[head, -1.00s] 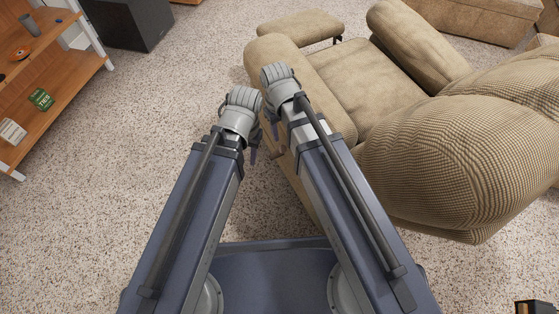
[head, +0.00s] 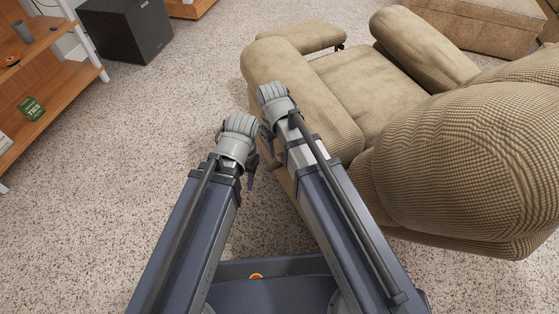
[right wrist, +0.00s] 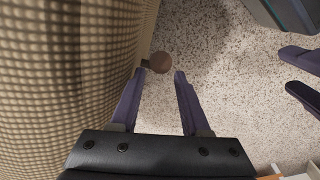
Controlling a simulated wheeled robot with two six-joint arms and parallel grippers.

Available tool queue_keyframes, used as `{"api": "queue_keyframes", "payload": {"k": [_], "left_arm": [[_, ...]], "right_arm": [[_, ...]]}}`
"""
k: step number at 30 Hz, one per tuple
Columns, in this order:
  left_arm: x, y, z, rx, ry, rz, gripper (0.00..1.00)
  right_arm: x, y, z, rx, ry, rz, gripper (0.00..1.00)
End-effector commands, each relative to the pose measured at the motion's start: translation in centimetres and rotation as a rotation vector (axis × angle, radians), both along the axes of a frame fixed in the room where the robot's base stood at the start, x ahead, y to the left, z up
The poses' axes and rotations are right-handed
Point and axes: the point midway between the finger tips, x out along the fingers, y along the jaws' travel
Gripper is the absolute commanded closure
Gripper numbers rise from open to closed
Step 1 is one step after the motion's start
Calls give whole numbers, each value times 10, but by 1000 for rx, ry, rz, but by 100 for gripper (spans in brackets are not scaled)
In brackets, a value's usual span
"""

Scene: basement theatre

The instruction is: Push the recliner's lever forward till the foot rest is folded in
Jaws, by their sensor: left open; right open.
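The tan recliner (head: 370,95) stands right of centre in the head view. Its foot rest (head: 300,37) is out in front of the seat, at the top of the picture. The lever shows in the right wrist view as a round brown knob (right wrist: 160,62) beside the recliner's side. My right gripper (right wrist: 160,74) is open, with the knob at its fingertips, roughly between them; I cannot tell if they touch.
A wooden shelf (head: 50,85) stands at the left and a black box (head: 125,30) at the top left. Speckled carpet (head: 150,130) lies free between them and the recliner. Another tan seat (head: 485,25) is at the top right.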

Motion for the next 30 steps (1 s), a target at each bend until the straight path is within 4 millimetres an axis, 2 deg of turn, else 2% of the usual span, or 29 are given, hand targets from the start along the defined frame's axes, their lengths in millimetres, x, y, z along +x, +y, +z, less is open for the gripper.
{"api": "queue_keyframes", "payload": {"k": [1,9,15,26,30], "left_arm": [[0,0,-10,-1,0,-1,54],[0,0,-45,-2,-1,3,54],[0,0,-65,-2,-1,9,54],[0,0,-67,-2,-2,11,54],[0,0,-67,-2,-2,11,54]], "right_arm": [[0,0,-10,0,0,0,54],[2,-3,-45,0,0,0,54],[3,-4,-65,0,0,0,54],[3,-5,-67,0,0,0,54],[3,-5,-67,0,0,0,68]]}}
